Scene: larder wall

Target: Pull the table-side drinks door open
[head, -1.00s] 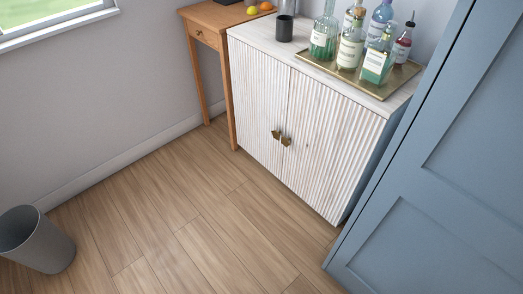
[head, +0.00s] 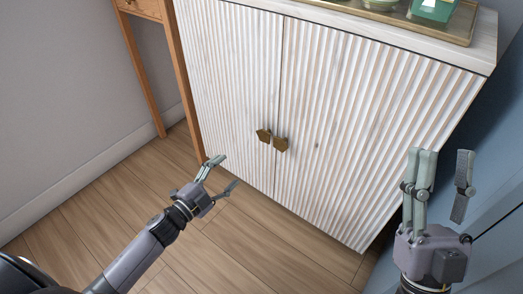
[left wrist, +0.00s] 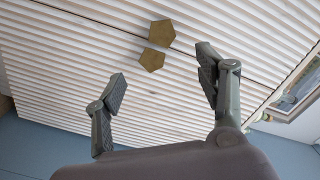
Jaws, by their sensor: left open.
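The table-side drinks door (head: 225,75) is the left of two white ribbed doors. It looks shut, level with the other door (head: 370,120) along a thin seam. Its dark brass handle (head: 263,135) sits by the seam, beside the other door's handle (head: 281,144). In the left wrist view the table-side handle (left wrist: 162,32) is the upper one. My left gripper (head: 228,171) is open and empty, low in front of the doors, apart from the handles. My right gripper (head: 445,155) has its fingers apart and is empty, at the right.
A wooden side table (head: 180,85) stands close left of the cabinet. A brass tray (head: 400,18) with bottles is on the cabinet top. The wood floor (head: 235,245) in front is clear.

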